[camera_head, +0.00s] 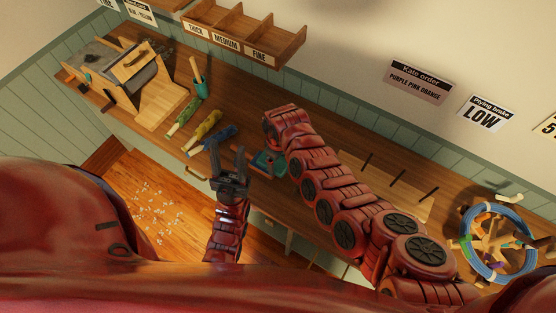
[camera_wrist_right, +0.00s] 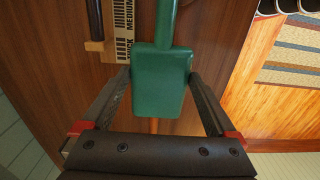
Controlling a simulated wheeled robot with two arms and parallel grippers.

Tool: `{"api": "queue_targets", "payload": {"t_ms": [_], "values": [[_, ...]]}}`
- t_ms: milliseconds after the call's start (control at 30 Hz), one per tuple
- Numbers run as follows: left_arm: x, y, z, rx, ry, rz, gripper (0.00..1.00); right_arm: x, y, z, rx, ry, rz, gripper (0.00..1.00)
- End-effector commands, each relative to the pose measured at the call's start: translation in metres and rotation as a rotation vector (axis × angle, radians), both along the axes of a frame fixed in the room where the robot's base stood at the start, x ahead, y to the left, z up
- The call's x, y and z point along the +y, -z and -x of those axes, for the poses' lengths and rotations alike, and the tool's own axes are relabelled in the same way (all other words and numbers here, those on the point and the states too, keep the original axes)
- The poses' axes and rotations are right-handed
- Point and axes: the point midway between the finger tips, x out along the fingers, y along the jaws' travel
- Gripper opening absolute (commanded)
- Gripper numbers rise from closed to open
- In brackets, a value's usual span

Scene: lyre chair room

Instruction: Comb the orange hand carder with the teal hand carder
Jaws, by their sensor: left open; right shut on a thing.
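The teal hand carder (camera_wrist_right: 160,85) fills the middle of the right wrist view, its flat back facing the camera. My right gripper (camera_wrist_right: 160,78) is shut on it, one finger along each side. In the head view the teal carder (camera_head: 268,160) shows over the bench, partly hidden by my right arm. A small orange piece (camera_wrist_right: 153,126) peeks out below the teal carder in the wrist view; I cannot tell if it is the orange hand carder. An orange-red bar (camera_head: 250,149) lies just left of the teal carder in the head view. My left gripper (camera_head: 230,168) is open and empty near the bench's front edge.
Green (camera_head: 184,117), yellow (camera_head: 204,130) and blue (camera_head: 218,138) bundles lie on the bench (camera_head: 240,110). A drum machine (camera_head: 150,80) stands at the left. A blue-rimmed wheel (camera_head: 497,245) is at the right. A three-slot shelf (camera_head: 245,35) hangs behind. Scraps litter the floor (camera_head: 150,205).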

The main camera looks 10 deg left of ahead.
Motion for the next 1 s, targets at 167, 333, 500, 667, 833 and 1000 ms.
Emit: {"api": "queue_targets", "payload": {"t_ms": [167, 333, 500, 667, 833, 1000], "values": [[0.000, -0.001, 0.000, 0.000, 0.000, 0.000, 0.50, -0.001, -0.001, 0.000, 0.000, 0.001, 0.000, 0.35], [0.000, -0.017, 0.000, 0.000, 0.000, 0.000, 0.50, -0.010, -0.008, 0.005, 0.002, 0.001, -0.002, 0.35], [0.000, -0.032, 0.000, 0.000, 0.000, 0.000, 0.50, -0.023, -0.014, 0.010, 0.004, 0.003, -0.001, 0.35], [0.000, -0.024, 0.000, 0.000, 0.000, 0.000, 0.50, -0.034, -0.014, 0.013, -0.001, -0.001, -0.002, 0.35], [0.000, -0.024, 0.000, 0.000, 0.000, 0.000, 0.50, -0.048, -0.022, 0.017, -0.002, 0.004, -0.002, 0.35], [0.000, -0.026, 0.000, 0.000, 0.000, 0.000, 0.50, -0.060, -0.028, 0.021, -0.003, 0.002, -0.001, 0.35]]}}
